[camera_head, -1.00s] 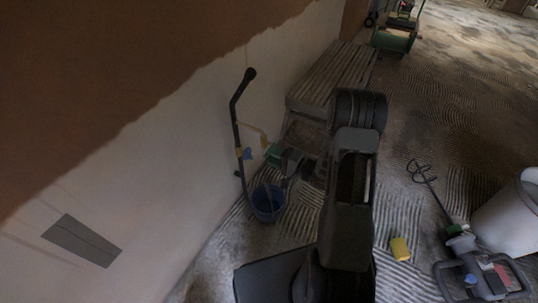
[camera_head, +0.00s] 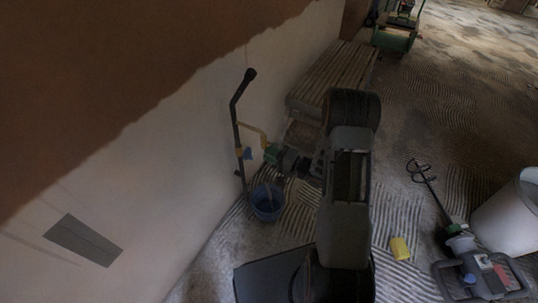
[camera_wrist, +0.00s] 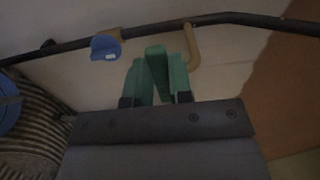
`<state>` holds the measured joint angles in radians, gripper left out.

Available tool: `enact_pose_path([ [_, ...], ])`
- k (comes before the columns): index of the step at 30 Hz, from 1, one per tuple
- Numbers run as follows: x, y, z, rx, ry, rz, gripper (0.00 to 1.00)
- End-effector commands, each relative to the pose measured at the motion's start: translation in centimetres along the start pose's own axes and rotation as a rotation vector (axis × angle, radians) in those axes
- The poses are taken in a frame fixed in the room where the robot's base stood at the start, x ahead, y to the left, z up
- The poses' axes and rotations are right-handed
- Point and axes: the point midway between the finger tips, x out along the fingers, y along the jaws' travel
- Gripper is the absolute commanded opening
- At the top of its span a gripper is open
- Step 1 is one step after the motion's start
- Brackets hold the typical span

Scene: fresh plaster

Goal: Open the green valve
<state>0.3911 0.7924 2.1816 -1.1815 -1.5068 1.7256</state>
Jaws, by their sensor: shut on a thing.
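The green valve part (camera_wrist: 157,72) shows in the wrist view as a green piece between the two green-tipped fingers of my gripper (camera_wrist: 156,80). My gripper is shut on it, close in front of a dark pipe (camera_wrist: 228,19). In the head view the pipe (camera_head: 236,125) stands along the pale wall, and my gripper (camera_head: 272,154) is just right of it. A blue handle (camera_wrist: 105,47) sits on the pipe, left of my gripper. A bent yellow bar (camera_wrist: 191,47) is just right of the fingers. The valve's body is largely hidden.
A blue bucket (camera_head: 266,205) stands on the floor below my gripper. A slatted wooden platform (camera_head: 330,75) lies behind. A yellow sponge (camera_head: 400,248), a mixer (camera_head: 482,275) and a pale tub (camera_head: 515,220) are at the right. Ridged floor lies between.

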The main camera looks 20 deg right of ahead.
Motion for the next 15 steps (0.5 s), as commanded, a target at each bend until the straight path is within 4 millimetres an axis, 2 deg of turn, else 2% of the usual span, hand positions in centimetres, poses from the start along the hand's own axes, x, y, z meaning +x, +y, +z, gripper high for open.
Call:
enact_pose_path([
  [5, 0.0, -1.2, -0.1, 0.099, 0.000, 0.002, 0.03],
  [15, 0.0, -3.0, -0.9, 0.554, 0.004, 0.002, 0.03],
])
